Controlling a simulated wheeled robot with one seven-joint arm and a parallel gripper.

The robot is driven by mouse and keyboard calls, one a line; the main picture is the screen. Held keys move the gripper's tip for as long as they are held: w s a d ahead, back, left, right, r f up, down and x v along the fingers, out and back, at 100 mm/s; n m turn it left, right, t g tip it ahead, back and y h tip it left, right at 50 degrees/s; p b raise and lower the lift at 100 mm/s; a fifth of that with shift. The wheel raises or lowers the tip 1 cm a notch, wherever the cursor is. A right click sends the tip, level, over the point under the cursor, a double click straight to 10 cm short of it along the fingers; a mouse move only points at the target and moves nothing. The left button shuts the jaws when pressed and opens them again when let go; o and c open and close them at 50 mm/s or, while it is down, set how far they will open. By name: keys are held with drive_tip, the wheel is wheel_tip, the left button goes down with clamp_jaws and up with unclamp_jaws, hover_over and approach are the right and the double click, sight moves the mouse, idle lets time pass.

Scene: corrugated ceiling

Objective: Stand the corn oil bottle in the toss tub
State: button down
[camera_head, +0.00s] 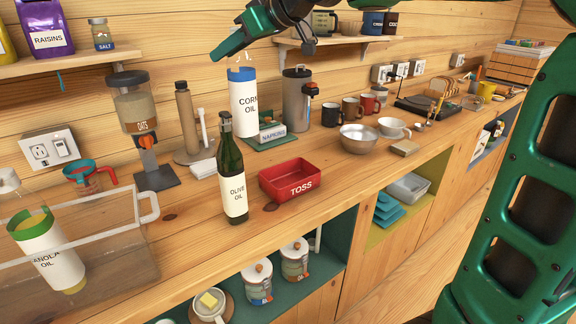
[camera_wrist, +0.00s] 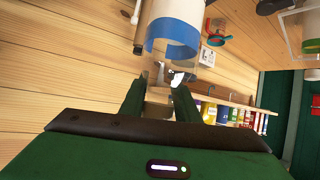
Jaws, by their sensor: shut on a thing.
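The corn oil bottle (camera_head: 243,108), with a white label and a blue band, is upright at the back of the counter, behind the napkins holder (camera_head: 272,134). My gripper (camera_head: 240,62) is at its top, shut on it. In the wrist view the bottle (camera_wrist: 182,35) shows its blue band just beyond my fingers (camera_wrist: 160,92). I cannot tell whether its base touches the surface below. The red toss tub (camera_head: 268,184), labelled TOSS, is empty near the counter's front edge, to the right of and nearer than the bottle.
A dark olive oil bottle (camera_head: 231,172) stands just left of the tub. A paper towel holder (camera_head: 188,122) is left of the corn oil, a grey canister (camera_head: 296,100) right. Metal bowls (camera_head: 358,138) and mugs (camera_head: 351,109) stand farther right. A shelf (camera_head: 345,40) is above.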

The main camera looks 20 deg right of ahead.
sight(231, 72)
wheel_tip(231, 72, down, 5)
drive_tip(key=shift+d+f, duration=0.1)
drive_tip(key=d+f, duration=1.1)
drive_tip(key=shift+d, duration=0.25)
drive_tip(key=c, duration=1.3)
unclamp_jaws()
